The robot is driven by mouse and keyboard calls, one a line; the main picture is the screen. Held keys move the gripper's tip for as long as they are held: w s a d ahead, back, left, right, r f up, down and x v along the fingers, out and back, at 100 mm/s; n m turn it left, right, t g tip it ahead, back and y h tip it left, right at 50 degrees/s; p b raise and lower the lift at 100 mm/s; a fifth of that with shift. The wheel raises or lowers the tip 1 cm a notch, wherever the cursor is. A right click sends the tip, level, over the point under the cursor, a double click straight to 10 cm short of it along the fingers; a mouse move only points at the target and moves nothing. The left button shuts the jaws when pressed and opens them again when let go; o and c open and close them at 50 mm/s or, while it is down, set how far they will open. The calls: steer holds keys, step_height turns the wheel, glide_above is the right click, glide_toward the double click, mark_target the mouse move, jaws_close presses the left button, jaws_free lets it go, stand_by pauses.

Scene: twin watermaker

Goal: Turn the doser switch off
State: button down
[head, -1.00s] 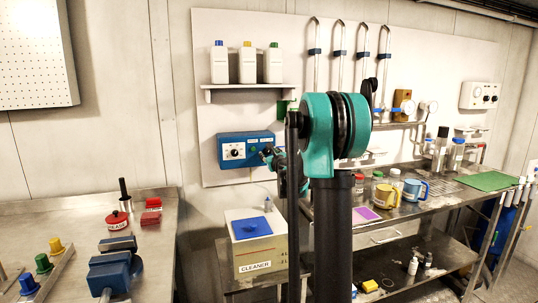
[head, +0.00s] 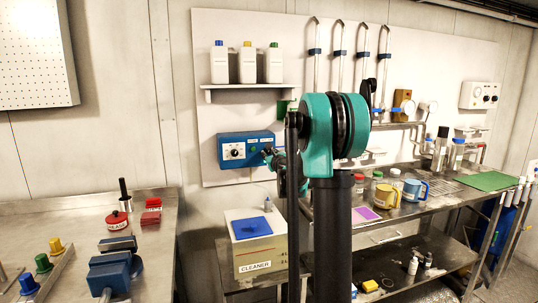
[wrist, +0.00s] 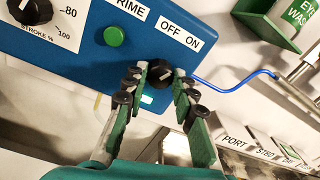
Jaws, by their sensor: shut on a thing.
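The blue doser box (head: 228,162) is mounted on the white wall panel, left of my arm. In the wrist view, its face (wrist: 75,72) carries a white-scaled stroke dial, a green PRIME button (wrist: 114,36) and a black switch knob (wrist: 160,73) below the OFF and ON labels. The knob has a white pointer mark; I cannot tell surely which label it points at. My gripper (wrist: 161,84) is shut on the switch knob, one finger on each side of it. In the head view, my gripper (head: 268,155) is small at the box's right end, partly hidden by my arm.
A blue cable (wrist: 235,83) leaves the box close to the right finger. A shelf (head: 249,88) with three white bottles is above the box. A cleaner container (head: 258,254) stands below. A steel bench (head: 418,204) with mugs and jars is to the right.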

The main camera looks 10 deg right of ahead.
steer(key=n, duration=1.1)
steer(key=shift+f+n, duration=0.1)
steer(key=shift+n, duration=0.3)
stand_by(0.5)
steer(key=c, duration=1.2)
jaws_free()
steer(key=shift+s, duration=0.1)
steer(key=s, duration=1.1)
steer(key=shift+s+d+f, duration=0.15)
steer(key=shift+s+d, duration=0.2)
steer(key=shift+s, duration=0.05)
